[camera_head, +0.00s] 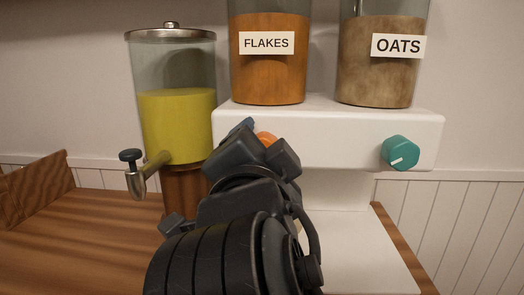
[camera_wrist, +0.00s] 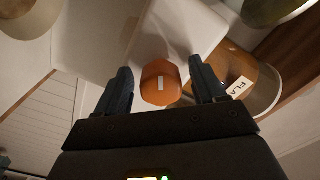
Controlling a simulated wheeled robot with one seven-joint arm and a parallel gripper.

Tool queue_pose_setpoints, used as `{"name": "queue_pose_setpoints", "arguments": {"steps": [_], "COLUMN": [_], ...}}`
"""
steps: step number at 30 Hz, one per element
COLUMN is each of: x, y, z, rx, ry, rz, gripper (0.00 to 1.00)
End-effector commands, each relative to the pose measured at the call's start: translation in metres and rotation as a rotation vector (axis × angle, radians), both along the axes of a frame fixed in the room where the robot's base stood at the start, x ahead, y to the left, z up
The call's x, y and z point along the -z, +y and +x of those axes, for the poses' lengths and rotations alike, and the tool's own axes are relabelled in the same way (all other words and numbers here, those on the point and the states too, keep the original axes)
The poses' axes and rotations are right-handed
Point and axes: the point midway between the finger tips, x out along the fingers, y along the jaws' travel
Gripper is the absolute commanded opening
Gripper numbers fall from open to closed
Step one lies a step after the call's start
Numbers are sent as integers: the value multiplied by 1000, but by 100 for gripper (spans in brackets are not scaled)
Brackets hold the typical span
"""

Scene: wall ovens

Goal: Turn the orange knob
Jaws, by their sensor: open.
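The orange knob (camera_wrist: 160,84) is on the front of the white cereal dispenser (camera_head: 320,138), below the FLAKES container (camera_head: 268,75). In the head view only a small part of the orange knob (camera_head: 266,137) shows above my gripper (camera_head: 262,145), which hides the rest. In the wrist view the knob is an orange, many-sided disc with a short white mark. It sits between the two dark fingers of my open gripper (camera_wrist: 162,86), with a gap on each side. Whether the fingers are level with the knob in depth I cannot tell.
A teal knob (camera_head: 401,152) is on the same front, below the OATS container (camera_head: 383,65). A glass jar of yellow liquid (camera_head: 177,115) with a metal tap (camera_head: 143,172) stands left of my gripper. A wooden box (camera_head: 38,188) is at the far left.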

Motion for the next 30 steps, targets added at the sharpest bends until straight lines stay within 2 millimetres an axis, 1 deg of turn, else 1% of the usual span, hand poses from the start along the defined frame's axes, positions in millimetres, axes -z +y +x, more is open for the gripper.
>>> {"name": "queue_pose_setpoints", "arguments": {"steps": [5,8,15,18,23,30], "x": [0,1,1,0,0,0], "y": [1,2,5,6,6,6], "z": [-6,-19,-58,-70,-77,-78], "rx": [-2,-2,-3,-3,-1,0], "ry": [-1,-1,0,0,1,0], "rz": [1,0,1,0,0,0], "gripper": [70,70,70,70,70,70]}}
